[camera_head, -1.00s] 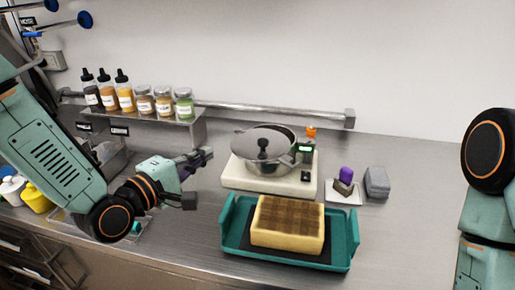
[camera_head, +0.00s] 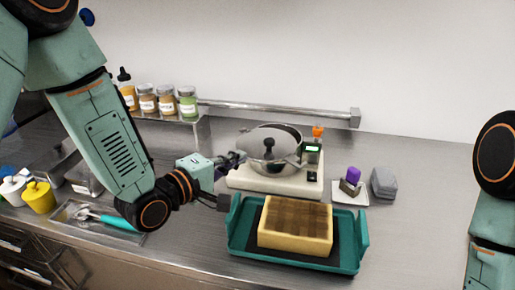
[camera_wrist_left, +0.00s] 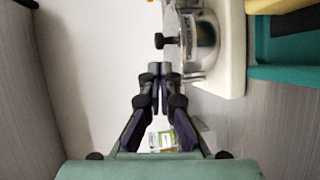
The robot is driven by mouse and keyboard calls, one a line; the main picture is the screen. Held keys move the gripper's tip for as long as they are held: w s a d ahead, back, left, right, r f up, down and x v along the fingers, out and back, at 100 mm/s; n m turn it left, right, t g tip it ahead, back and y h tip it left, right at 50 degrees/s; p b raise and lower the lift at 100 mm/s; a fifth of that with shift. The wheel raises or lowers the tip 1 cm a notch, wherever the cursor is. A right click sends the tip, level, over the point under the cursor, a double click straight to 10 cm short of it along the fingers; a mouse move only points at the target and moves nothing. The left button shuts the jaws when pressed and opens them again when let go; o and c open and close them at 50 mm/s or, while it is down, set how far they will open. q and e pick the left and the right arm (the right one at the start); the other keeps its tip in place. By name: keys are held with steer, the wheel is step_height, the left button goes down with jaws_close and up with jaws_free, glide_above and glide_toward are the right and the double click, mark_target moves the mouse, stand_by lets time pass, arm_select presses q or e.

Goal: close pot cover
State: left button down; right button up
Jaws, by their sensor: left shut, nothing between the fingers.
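A steel pot (camera_head: 284,141) stands on a white scale-like base with a green display (camera_head: 290,182). My left gripper (camera_head: 238,157) is shut and empty just left of the cover. In the left wrist view my left gripper (camera_wrist_left: 160,70) has its fingertips together, close to the pot and the cover's dark knob (camera_wrist_left: 160,41). My right gripper is not in view.
A teal tray (camera_head: 238,222) with a tan block (camera_head: 295,238) stands in front of the base. A purple-topped item (camera_head: 352,175) and a grey block (camera_head: 384,183) are on the right. Jars (camera_head: 167,99) line a shelf at the back left.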

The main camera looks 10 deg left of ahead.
mark_target(266, 144)
arm_select(q)
steer(key=x, duration=0.7)
steer(key=shift+w+d, duration=0.15)
steer(key=shift+w, duration=0.4)
steer(key=shift+d, duration=0.1)
steer(key=shift+s+d, duration=0.1)
